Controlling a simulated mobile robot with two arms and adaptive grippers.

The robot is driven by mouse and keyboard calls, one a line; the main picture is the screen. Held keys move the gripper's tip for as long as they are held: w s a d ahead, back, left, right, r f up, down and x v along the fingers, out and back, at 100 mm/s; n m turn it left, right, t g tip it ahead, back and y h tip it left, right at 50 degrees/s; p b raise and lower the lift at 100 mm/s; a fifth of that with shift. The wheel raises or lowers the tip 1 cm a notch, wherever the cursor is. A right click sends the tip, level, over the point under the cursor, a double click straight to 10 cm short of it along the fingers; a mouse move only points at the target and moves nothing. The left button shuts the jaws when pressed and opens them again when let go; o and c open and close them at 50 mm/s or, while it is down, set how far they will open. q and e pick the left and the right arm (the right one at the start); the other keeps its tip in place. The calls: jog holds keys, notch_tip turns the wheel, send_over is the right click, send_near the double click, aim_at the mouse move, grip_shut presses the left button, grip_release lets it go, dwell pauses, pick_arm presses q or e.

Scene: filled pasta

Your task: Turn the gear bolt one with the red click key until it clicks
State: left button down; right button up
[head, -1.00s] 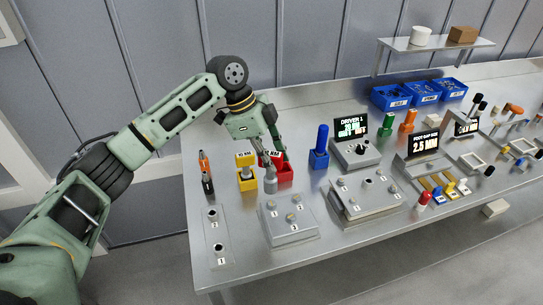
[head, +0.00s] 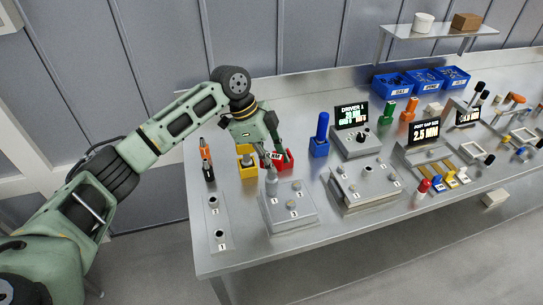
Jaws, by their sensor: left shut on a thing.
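My left gripper (head: 267,160) is shut on a slim tool, which I take to be the click key. Only the tool's grey lower part (head: 271,182) shows clearly below the fingers; its handle is hidden, so I see no sure red on it. It stands roughly upright over the back left corner of the grey bolt plate (head: 290,226), where the gear bolt is hidden under it. I cannot tell whether it is fully seated. Two other bolts show on the plate, at the back right (head: 296,185) and in front (head: 292,206). My right gripper is not in view.
A red holder (head: 287,159) and a yellow holder (head: 248,169) stand close behind the tool. An orange-and-black driver (head: 206,160) is to the left. A blue-handled tool (head: 321,135) and a second grey fixture (head: 365,196) are to the right. Blue bins (head: 420,82) stand at the back.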

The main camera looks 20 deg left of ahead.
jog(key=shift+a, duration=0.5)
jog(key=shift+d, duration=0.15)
pick_arm(q)
jog(key=shift+p, duration=0.4)
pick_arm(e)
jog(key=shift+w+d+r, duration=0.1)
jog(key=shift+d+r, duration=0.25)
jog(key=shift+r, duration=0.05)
pick_arm(q)
jog(key=shift+f, duration=0.85)
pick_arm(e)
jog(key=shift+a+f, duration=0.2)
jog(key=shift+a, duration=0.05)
pick_arm(q)
jog(key=shift+b, duration=0.3)
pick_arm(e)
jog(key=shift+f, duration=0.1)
